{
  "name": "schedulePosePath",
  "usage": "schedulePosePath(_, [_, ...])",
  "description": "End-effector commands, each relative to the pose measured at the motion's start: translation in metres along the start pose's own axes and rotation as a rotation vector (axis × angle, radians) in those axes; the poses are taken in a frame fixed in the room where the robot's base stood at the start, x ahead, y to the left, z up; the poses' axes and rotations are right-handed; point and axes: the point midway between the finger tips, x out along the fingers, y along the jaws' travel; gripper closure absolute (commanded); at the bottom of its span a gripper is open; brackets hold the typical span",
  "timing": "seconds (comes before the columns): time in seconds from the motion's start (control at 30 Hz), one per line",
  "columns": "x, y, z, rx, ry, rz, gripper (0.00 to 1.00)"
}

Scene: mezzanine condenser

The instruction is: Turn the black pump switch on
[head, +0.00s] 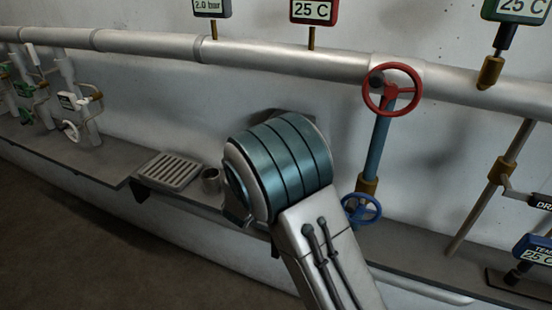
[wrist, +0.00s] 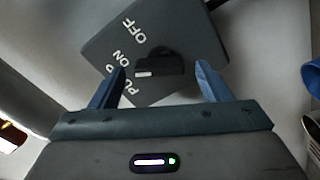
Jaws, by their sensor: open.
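The black pump switch (wrist: 158,64) shows in the wrist view on a dark grey plate (wrist: 100,46). A small pale mark is at the switch's left end. My gripper (wrist: 160,69) is open, its two blue fingers on either side of the switch in the picture, with a visible gap on each side. The fingers' depth relative to the switch is hard to tell. In the head view my arm hides the switch and gripper.
In the head view a red handwheel (head: 418,92) and a blue handwheel (head: 361,209) stand right of my arm. A thick pipe (head: 270,58) runs along the wall. The ledge carries a slatted grate (head: 172,170) and a small cup (head: 211,181) left of my arm.

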Motion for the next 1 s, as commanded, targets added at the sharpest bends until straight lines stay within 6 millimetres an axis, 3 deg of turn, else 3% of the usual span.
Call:
schedulePosePath(0.53, [-0.112,-0.002,-0.001,0.0,0.004,-0.004,0.29])
schedulePosePath(0.73, [-0.129,-0.001,-0.001,-0.001,0.003,-0.003,0.29])
schedulePosePath(1.0, [-0.131,-0.001,-0.001,-0.001,0.002,-0.002,0.29])
